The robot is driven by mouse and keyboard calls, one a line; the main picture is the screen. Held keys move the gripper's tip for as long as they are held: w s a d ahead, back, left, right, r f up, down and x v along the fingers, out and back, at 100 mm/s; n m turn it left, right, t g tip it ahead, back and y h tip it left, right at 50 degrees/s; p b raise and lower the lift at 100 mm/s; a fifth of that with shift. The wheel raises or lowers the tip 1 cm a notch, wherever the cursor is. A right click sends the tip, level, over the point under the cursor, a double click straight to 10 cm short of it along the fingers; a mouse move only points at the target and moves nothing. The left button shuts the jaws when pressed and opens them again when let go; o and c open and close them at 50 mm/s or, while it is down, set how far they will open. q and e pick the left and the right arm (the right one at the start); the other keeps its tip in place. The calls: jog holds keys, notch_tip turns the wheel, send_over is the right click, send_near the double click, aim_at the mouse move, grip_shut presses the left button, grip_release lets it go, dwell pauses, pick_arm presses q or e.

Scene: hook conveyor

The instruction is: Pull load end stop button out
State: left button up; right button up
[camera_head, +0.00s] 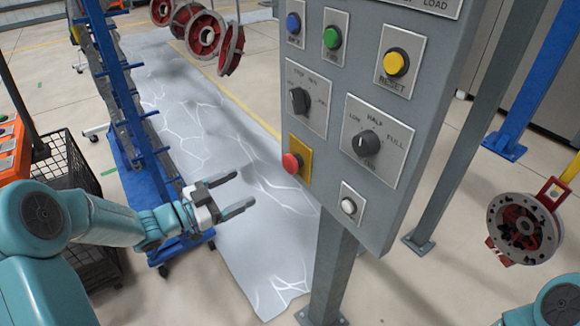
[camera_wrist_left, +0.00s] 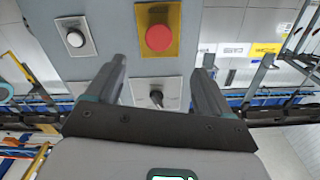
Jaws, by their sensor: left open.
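The red stop button (camera_head: 291,163) sits on a yellow plate (camera_head: 303,152) at the lower left of the grey control panel (camera_head: 345,195). My left gripper (camera_head: 246,191) is open and empty, to the left of the panel and apart from the button. In the left wrist view the red button (camera_wrist_left: 159,38) is beyond the fingertips of my left gripper (camera_wrist_left: 163,65), near the top middle. Nothing is between the fingers except the view of the panel. I cannot tell whether the button is pressed in or out. My right gripper is not in view.
The panel also carries a white button (camera_head: 348,207), a grey dial (camera_head: 366,143), a black selector (camera_head: 299,100) and a yellow reset button (camera_head: 396,64). The panel's post (camera_head: 334,265) stands below. A blue rack (camera_head: 150,170) is behind my left arm. A red wheel part (camera_head: 524,228) hangs at right.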

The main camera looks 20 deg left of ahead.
aim_at(287, 167)
pick_arm(q)
jog(key=p+x, duration=0.2)
jog(key=x, duration=1.1)
jog(key=shift+d+p, duration=0.15)
jog(key=shift+p, duration=0.25)
jog(key=shift+w+d, duration=0.4)
jog(key=shift+w, duration=0.2)
jog(key=shift+w+d, duration=0.1)
